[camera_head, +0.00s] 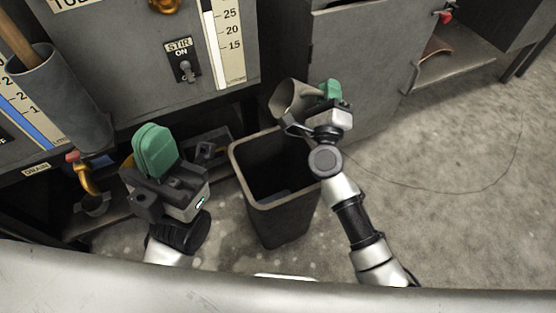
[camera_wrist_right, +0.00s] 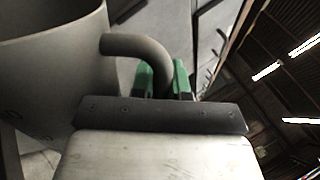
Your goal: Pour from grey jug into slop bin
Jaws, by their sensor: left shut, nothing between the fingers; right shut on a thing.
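The grey jug (camera_head: 291,97) is held over the far right rim of the slop bin (camera_head: 237,163), a dark open-topped bin on the floor. The jug looks tilted, its mouth toward the upper left. My right gripper (camera_head: 331,91) is shut on the jug's handle. In the right wrist view the jug (camera_wrist_right: 50,70) fills the left side, and its curved handle (camera_wrist_right: 135,45) runs between the green fingers (camera_wrist_right: 165,80). My left gripper (camera_head: 154,146) is shut and empty, left of the bin. The inside of the jug is mostly hidden.
A grey machine with a STIR switch (camera_head: 182,62) and level scales stands behind the bin. A brass drain tap (camera_head: 86,178) sticks out at left. An open cabinet door (camera_head: 365,70) stands behind the jug. The floor at right (camera_head: 470,150) is clear except for a thin cable.

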